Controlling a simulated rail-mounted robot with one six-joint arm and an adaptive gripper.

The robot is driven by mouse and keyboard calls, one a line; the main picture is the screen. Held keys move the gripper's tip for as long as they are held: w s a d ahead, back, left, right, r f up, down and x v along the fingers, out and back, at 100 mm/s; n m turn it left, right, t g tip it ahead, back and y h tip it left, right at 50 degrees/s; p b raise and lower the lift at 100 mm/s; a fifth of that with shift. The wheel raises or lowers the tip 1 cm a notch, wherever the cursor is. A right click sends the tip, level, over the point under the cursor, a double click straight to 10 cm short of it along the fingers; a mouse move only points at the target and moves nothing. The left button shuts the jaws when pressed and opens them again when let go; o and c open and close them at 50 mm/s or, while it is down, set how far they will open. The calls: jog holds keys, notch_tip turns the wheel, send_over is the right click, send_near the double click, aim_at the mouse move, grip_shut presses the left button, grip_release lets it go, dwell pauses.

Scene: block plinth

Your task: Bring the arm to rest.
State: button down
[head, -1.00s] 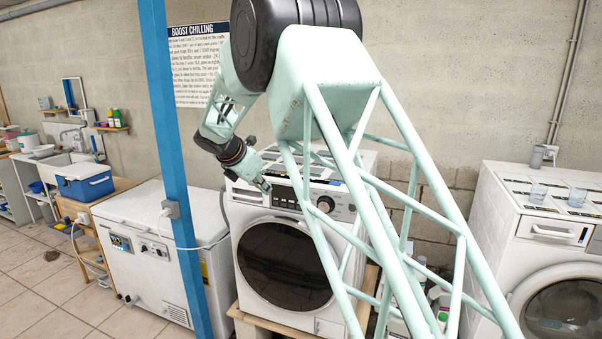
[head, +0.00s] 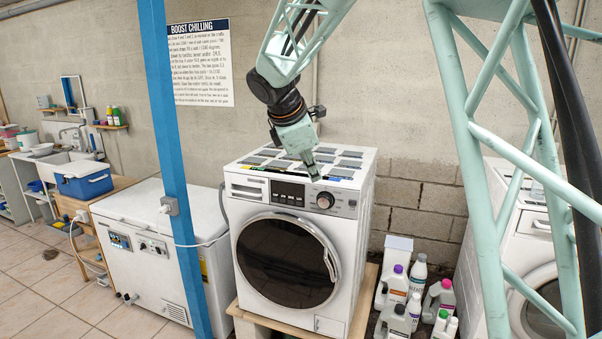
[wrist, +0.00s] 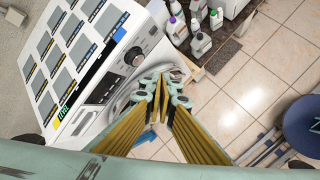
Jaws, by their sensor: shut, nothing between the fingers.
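My gripper (head: 316,176) points down in front of the white washing machine (head: 345,225), near the top of its control panel. In the wrist view my gripper (wrist: 163,80) is shut, its fingertips together with nothing between them. The washing machine's front and top (wrist: 150,45) lie beyond the fingers there. My pale green lattice arm links cross the upper middle and right of the head view.
Dark cards lie on the washing machine's top (head: 305,160). A blue post (head: 178,170) and chest freezer (head: 145,235) stand left. Bottles (head: 415,280) stand on the floor to the right. A second machine (head: 495,255) is partly hidden by my arm.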

jog(key=s+d+r+m+g+b, duration=0.1)
jog(key=s+d+m, duration=0.3)
jog(key=s, duration=0.6)
jog(key=s+d+r+m+y+b, duration=0.1)
jog(key=s+d+m, duration=0.2)
jog(key=s+d, duration=0.45)
jog(key=s+d+r+m+g+b, duration=0.1)
jog(key=s+d+m, duration=0.25)
jog(key=s, duration=0.75)
jog(key=s+f+m, duration=0.3)
jog(key=s, duration=0.7)
jog(key=s+d+f+m+y+b, duration=0.1)
jog(key=s+f+m, duration=0.2)
jog(key=s, duration=0.6)
jog(key=s+d+f+m+y+b, duration=0.1)
jog(key=s+f+m, duration=0.2)
jog(key=s, duration=0.7)
jog(key=shift+s+f+m, duration=0.15)
jog(key=shift+s+m, duration=0.15)
jog(key=shift+m, duration=0.05)
